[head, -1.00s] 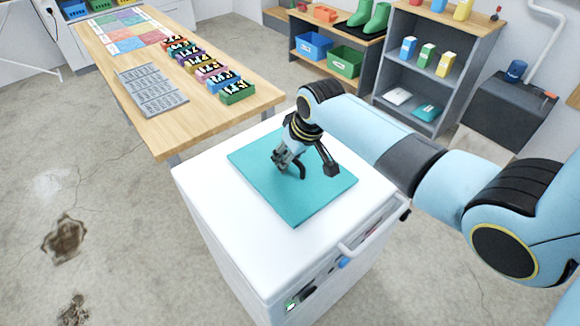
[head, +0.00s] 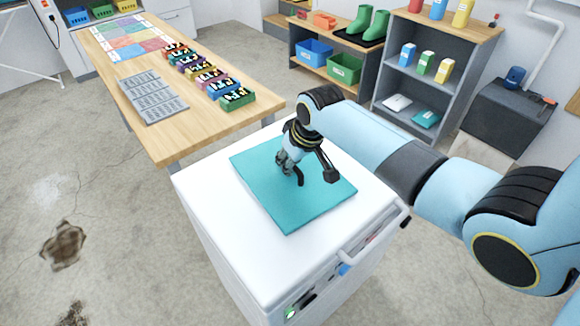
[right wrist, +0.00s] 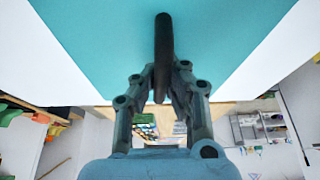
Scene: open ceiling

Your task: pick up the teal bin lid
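The teal bin lid (head: 275,195) is a flat square plate with a black arched handle (head: 300,176). It lies on the white cabinet top in the head view and fills much of the upper right wrist view (right wrist: 100,40). My right gripper (head: 288,166) is at the middle of the lid. In the right wrist view its fingers (right wrist: 163,80) close in from both sides on the handle (right wrist: 163,40), which runs between them. Any gap under the lid cannot be made out. My left gripper is not in view.
The white cabinet (head: 215,222) has a front bar handle at its right edge. A wooden table (head: 190,131) with a grey tray (head: 152,97) and colored boxes stands behind to the left. Grey shelves (head: 434,75) stand behind to the right. Open floor lies at left.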

